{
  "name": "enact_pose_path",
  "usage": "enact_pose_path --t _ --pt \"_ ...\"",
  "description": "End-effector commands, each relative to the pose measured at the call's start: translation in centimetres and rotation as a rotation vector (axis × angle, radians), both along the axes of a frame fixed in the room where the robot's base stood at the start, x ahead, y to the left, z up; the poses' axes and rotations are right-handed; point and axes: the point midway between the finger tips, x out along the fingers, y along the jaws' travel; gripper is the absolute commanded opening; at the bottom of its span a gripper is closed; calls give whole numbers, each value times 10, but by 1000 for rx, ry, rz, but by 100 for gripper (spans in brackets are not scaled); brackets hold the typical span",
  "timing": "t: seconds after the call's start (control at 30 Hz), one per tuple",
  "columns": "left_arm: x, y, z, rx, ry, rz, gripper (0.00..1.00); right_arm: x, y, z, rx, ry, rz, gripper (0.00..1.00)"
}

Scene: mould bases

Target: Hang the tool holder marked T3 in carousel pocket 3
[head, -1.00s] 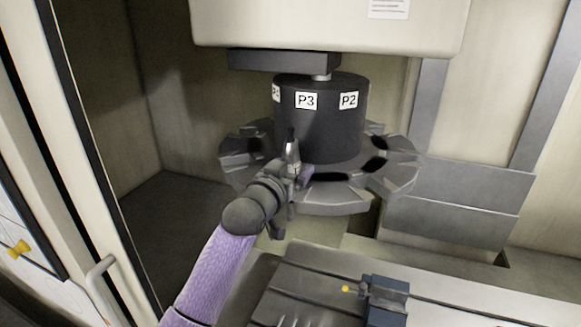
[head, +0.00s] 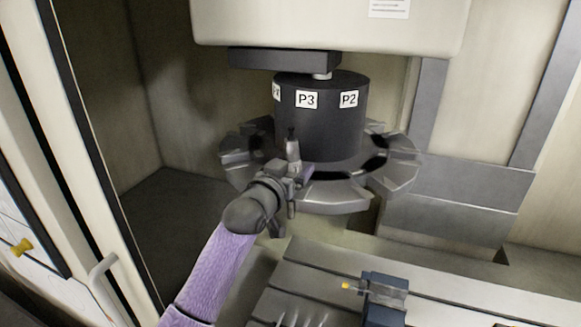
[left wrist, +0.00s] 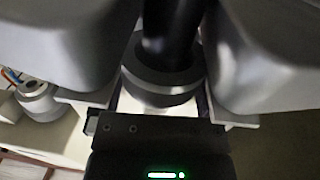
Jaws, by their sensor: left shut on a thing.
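My left gripper (head: 290,174) is at the front of the carousel (head: 350,195), below the label P3 (head: 306,100). It is shut on a tool holder (head: 293,150), grey with a dark top, which stands about upright. In the left wrist view the holder's dark shaft and round collar (left wrist: 165,80) sit between two grey carousel parts (left wrist: 265,50). The gripper hides the pocket's mouth in the head view, so I cannot tell whether the holder is seated. No T3 mark is readable. My right gripper is out of view.
The black drum (head: 325,135) also bears the label P2 (head: 349,99). A pale housing (head: 330,22) overhangs the carousel. A grooved table (head: 315,270) with a blue vise (head: 385,300) lies below at the right. A round grey part (left wrist: 36,98) shows at left in the wrist view.

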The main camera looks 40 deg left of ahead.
Motion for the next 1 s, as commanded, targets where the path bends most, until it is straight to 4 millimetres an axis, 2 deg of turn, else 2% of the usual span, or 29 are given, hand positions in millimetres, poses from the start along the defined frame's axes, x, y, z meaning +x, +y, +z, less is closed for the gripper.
enact_pose_path --t 1.0 --pt "0 0 -5 2 -7 0 0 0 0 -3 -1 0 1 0"
